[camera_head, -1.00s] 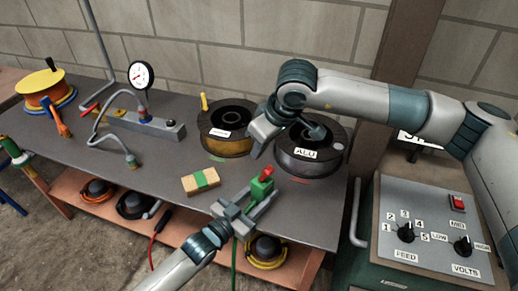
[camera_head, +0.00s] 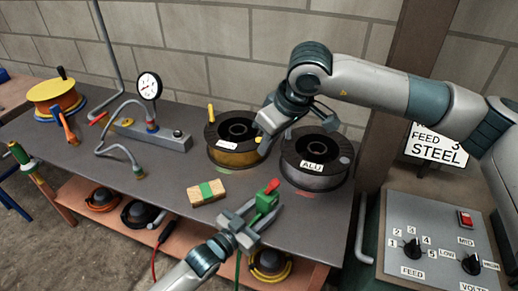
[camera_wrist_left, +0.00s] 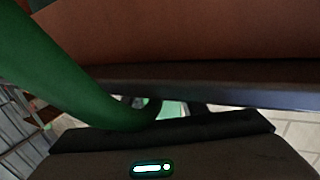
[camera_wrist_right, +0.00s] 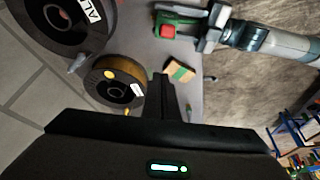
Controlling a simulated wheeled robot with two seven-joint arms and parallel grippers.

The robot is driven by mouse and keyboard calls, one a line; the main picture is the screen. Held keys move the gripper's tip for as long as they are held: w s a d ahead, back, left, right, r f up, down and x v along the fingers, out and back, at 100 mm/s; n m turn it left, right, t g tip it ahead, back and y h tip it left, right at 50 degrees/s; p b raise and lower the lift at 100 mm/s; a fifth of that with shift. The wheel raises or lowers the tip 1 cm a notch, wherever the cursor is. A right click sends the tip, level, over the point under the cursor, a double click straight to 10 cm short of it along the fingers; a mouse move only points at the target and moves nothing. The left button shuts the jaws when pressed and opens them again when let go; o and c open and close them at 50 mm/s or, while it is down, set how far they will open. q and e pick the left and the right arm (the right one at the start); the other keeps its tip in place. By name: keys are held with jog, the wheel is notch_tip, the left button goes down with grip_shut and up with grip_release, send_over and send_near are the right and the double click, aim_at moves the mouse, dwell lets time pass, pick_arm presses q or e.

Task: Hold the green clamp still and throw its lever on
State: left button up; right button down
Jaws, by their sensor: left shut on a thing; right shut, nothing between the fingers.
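The green clamp (camera_head: 264,204) is at the front edge of the grey table, with its red lever (camera_head: 272,186) sticking up and leaning right. My left gripper (camera_head: 247,220) is shut on the clamp at the edge. The clamp (camera_wrist_right: 184,16) and lever (camera_wrist_right: 168,31) also show at the top of the right wrist view. My right gripper (camera_head: 265,128) is shut and empty, raised over the gap between the two spools, apart from the lever. In the left wrist view a large green curved piece (camera_wrist_left: 60,75) fills the left; I cannot tell whether it is cable or clamp.
A copper-coloured spool (camera_head: 236,140) and the ALU spool (camera_head: 313,160) stand behind the clamp. A sponge-like block with a green band (camera_head: 208,193) lies left of it. A gauge (camera_head: 149,86) stands farther left. A control panel (camera_head: 430,245) is at right.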

jog(key=shift+s+d+r, duration=0.5)
jog(key=shift+d+r, duration=0.05)
jog(key=shift+r, duration=0.2)
jog(key=shift+s+d+r, duration=0.45)
jog(key=shift+d+r, duration=0.05)
jog(key=shift+r, duration=0.25)
pick_arm(q)
jog(key=o, duration=1.5)
jog(key=shift+o, duration=0.2)
jog(key=v, duration=1.2)
jog(key=shift+a, duration=0.15)
